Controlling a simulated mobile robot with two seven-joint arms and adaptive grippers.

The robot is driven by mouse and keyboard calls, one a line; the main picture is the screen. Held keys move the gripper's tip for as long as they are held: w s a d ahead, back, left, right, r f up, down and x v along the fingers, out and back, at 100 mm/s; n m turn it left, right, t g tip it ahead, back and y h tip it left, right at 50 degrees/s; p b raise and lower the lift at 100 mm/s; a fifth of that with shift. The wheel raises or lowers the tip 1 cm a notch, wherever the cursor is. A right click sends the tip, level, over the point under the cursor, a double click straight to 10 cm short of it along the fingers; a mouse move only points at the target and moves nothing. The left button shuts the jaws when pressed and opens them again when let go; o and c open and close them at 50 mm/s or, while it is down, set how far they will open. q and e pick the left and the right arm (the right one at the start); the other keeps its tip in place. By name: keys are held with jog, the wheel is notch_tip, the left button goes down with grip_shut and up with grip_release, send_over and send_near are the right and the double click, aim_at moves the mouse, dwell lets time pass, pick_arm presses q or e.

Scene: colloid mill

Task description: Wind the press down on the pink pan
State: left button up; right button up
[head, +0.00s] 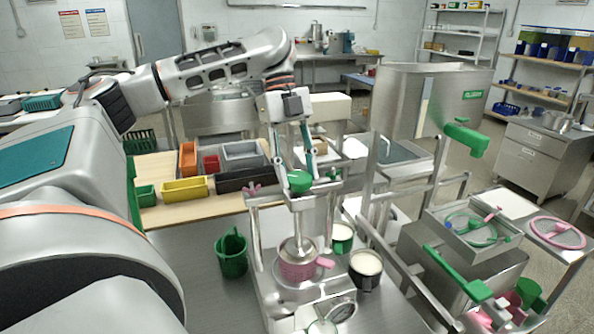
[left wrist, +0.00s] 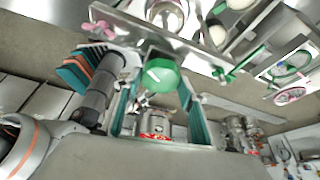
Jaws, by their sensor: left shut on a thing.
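The press (head: 250,222) is a steel frame with a green knob (head: 299,182) on top of its upright screw. My left gripper (head: 298,173) comes down from above, its two fingers shut on the green knob. In the left wrist view the knob (left wrist: 160,77) sits between the fingers. Under the screw, a round steel press plate (head: 298,248) is at the top of the pink pan (head: 296,270); I cannot tell if it touches the contents. The pan stands upright, its pink handle pointing right. My right gripper is not in view.
A green bucket (head: 232,253) stands left of the press. A dark pot (head: 365,269) and a green pot (head: 342,238) stand close on its right. A round dial (head: 322,326) is in front. Steel rails and a green-handled machine (head: 460,262) crowd the right side.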

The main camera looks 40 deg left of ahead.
pick_arm(q)
jog(key=shift+f, duration=0.2)
dwell(0.5)
jog(key=o, duration=1.1)
jog(key=shift+o, duration=0.2)
jog(key=shift+r+n, duration=0.25)
jog(key=shift+n, duration=0.05)
jog(key=shift+n+t, duration=0.5)
jog(key=shift+n, duration=0.6)
